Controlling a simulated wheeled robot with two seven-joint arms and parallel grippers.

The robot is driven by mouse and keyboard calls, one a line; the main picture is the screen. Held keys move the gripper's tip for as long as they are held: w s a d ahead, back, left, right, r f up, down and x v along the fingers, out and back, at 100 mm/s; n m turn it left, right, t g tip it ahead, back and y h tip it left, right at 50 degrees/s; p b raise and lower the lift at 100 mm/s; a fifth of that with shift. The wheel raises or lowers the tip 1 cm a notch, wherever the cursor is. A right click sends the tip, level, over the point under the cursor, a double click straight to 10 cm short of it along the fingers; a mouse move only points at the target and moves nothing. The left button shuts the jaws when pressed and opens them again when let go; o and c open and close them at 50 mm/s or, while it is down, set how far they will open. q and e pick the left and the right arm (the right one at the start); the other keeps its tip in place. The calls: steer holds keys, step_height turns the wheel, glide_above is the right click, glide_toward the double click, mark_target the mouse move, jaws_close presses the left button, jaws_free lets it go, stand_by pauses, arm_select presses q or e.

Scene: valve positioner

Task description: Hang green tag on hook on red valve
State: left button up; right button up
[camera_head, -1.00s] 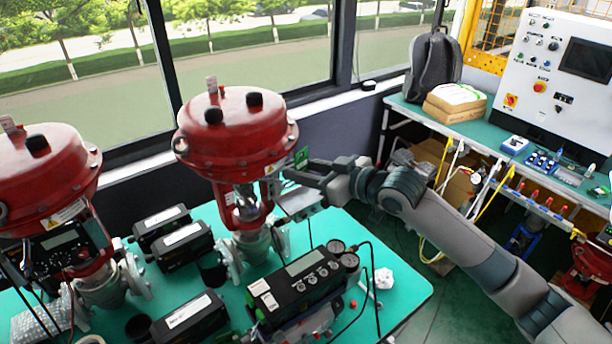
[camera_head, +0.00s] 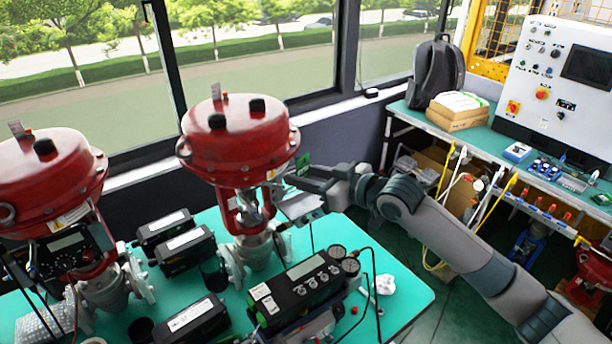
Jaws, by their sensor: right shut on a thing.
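The green tag (camera_head: 303,163) is small and sits at the right side of the middle red valve (camera_head: 236,140), near the lower rim of its round top. My right gripper (camera_head: 290,177) reaches in from the right and is shut on the tag, close beside the valve. The hook is too small to make out, so I cannot tell whether the tag touches it. My left gripper is not in view.
A second red valve (camera_head: 48,180) stands at the left. A black positioner device (camera_head: 305,288) with gauges and several black boxes (camera_head: 187,250) lie on the green table (camera_head: 408,290). A workbench with a control panel (camera_head: 560,75) is at the right.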

steer(key=shift+f, duration=0.35)
steer(key=o, duration=1)
steer(key=shift+o, duration=0.2)
steer(key=shift+w+f, duration=0.15)
steer(key=shift+f, duration=0.05)
steer(key=shift+a, duration=0.1)
steer(key=b+v, duration=0.7)
steer(key=v, duration=1.1)
steer(key=shift+w+r, duration=0.3)
steer(key=shift+r, duration=0.1)
